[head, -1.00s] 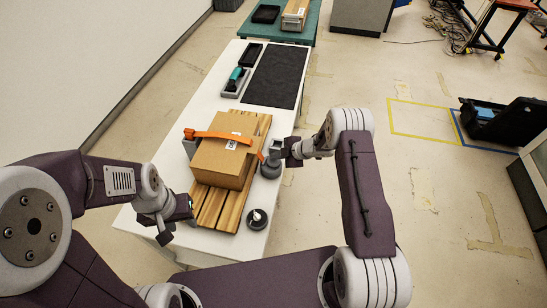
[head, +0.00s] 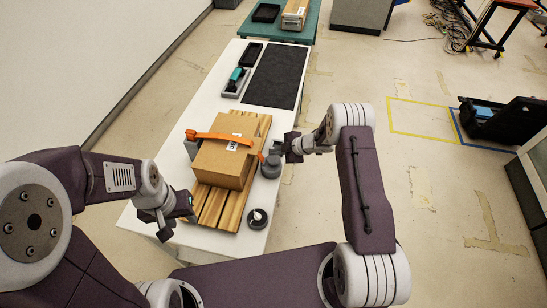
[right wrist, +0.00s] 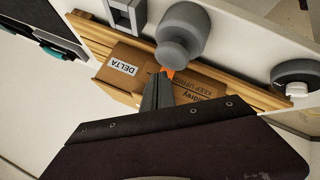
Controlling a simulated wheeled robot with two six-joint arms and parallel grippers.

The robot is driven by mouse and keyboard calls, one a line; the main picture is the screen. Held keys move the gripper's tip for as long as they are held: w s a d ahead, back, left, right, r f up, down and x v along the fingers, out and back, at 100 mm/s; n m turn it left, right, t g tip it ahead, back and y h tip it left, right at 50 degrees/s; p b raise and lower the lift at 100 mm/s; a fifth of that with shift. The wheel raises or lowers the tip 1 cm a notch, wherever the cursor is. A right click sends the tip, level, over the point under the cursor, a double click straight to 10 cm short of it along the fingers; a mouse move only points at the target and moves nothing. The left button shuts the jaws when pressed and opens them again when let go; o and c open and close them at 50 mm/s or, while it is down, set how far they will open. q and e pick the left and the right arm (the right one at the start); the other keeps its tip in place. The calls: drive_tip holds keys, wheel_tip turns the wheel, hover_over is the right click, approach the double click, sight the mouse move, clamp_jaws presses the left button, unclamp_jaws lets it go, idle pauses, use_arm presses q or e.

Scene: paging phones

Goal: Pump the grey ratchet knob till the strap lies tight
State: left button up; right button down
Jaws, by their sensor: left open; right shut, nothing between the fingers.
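The grey ratchet knob (head: 270,169) stands at the right side of a brown box (head: 221,161); it also shows large in the right wrist view (right wrist: 183,35). An orange strap (head: 215,136) runs over the box top and down toward the knob; how tight it lies I cannot tell. In the right wrist view only a bit of strap (right wrist: 168,72) shows past my fingers. My right gripper (head: 284,149) is shut and empty, just beyond the knob and apart from it. My left gripper (head: 180,224) is open and empty, left of the slatted wooden base (head: 212,208).
A round dark piece with a white top (head: 257,216) stands near the table's front right. A black mat (head: 274,76), a black tray (head: 251,54) and a grey holder with a teal-handled tool (head: 237,76) lie farther back on the white table (head: 283,130).

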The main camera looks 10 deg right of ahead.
sight(276, 158)
wheel_tip(276, 158, up, 5)
drive_tip(key=p, duration=0.3)
drive_tip(key=shift+p, duration=0.4)
drive_tip(key=shift+f, duration=0.1)
idle(2.1)
